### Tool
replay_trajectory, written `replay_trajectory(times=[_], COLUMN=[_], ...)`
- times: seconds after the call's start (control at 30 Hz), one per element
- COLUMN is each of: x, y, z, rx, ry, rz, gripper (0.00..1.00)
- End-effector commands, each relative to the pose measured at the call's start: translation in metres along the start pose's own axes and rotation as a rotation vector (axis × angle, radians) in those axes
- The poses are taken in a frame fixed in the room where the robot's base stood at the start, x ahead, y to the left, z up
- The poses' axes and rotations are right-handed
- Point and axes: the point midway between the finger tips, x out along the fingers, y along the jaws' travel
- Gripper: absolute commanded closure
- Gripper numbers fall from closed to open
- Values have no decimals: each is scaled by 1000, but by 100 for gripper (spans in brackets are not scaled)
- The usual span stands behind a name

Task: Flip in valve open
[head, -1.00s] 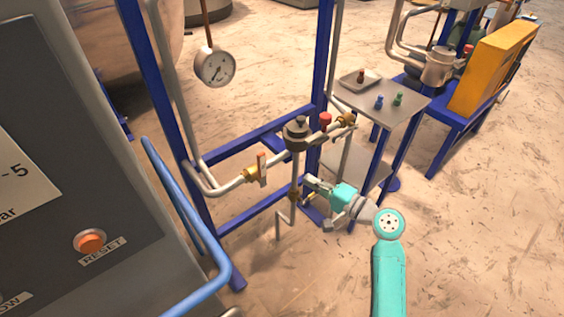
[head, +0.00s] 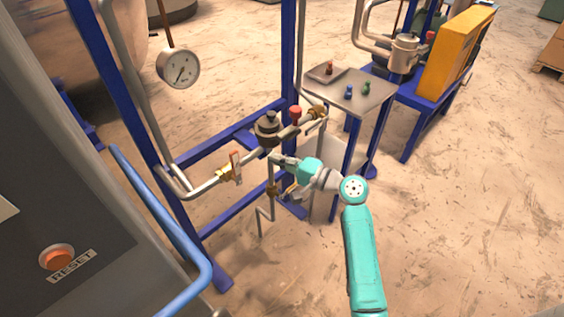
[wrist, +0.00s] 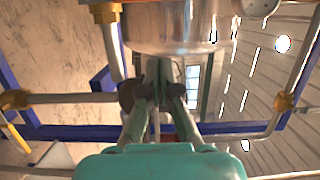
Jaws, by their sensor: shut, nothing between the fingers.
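The blue-framed pipe rig carries a brass valve with a small orange-red upright handle (head: 235,162) on its left pipe. A red-capped fitting (head: 295,113) stands on the right, beside the dark round central body (head: 268,128). A further brass valve (head: 272,189) is on the vertical pipe below that body. No label shows which is the in valve. My gripper (head: 277,159) is just below the central body, to the right of the orange-red handle and apart from it. In the wrist view my gripper (wrist: 160,74) is shut and empty, below a shiny metal cylinder (wrist: 170,30).
A pressure gauge (head: 178,68) hangs at the upper left of the rig. A small table (head: 358,98) with coloured pegs stands behind on the right. A console with a RESET button (head: 57,257) and a blue rail (head: 160,215) fill the left.

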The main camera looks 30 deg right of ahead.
Motion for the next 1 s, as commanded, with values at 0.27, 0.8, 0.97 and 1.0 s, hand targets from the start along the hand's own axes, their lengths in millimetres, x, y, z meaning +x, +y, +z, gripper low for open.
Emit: replay_trajectory(times=[0.27,0.8,0.97,1.0], x=[54,67,67,67], y=[-1,0,0,0], z=[1,39,39,39], rx=[-1,-1,-1,-1], ry=[-2,1,1,1], rz=[0,0,0,0], gripper=[100,100,100,100])
